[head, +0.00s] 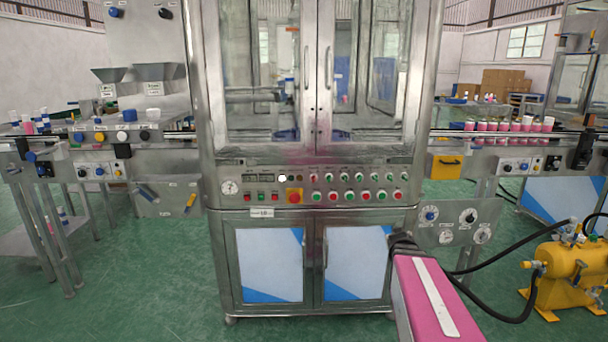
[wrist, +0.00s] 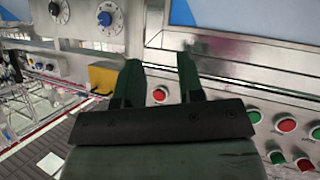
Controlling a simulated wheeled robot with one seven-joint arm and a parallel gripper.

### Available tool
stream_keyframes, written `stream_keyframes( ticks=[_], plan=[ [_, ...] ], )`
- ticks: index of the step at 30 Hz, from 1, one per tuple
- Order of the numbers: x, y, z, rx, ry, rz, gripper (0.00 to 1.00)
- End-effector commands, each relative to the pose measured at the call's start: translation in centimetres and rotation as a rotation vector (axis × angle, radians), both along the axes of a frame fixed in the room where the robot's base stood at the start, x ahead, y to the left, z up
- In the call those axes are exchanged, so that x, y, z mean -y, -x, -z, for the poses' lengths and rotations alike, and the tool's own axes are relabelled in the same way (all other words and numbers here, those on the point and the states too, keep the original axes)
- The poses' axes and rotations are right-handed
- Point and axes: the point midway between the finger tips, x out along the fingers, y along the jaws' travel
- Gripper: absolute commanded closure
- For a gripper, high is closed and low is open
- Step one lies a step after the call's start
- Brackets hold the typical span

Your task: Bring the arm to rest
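My gripper (wrist: 158,72) shows in the wrist view with two dark green fingers standing apart. Nothing is between the fingertips, and the gripper is open and empty. The steel crimping machine's front lies beyond the fingers, and a red button (wrist: 160,94) on it shows in the gap between them. I cannot tell how far the fingers are from the panel. In the head view I cannot make out the gripper. The crimping machine (head: 318,160) stands in the middle there, with its glass doors closed above a row of buttons.
A yellow compressor (head: 558,275) with black hoses stands at the lower right. A conveyor (head: 500,135) at the right carries several pink cans. A yellow box (head: 446,166) hangs below it. A steel side table (head: 70,240) stands at the left. Green floor (head: 165,290) in front is clear.

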Motion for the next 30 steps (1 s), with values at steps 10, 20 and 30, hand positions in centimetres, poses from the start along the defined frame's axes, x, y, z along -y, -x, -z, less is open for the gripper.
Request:
stream_keyframes(
  ticks=[10, 20, 30],
  plan=[
    [-11.0, 11.3, 8.5, -0.632, -0.217, 0.034, 0.65],
    [-17.6, 19.5, 10.4, -1.017, -0.327, -0.028, 0.65],
    [-17.9, 20.0, 10.4, -1.042, -0.333, -0.033, 0.65]
  ],
)
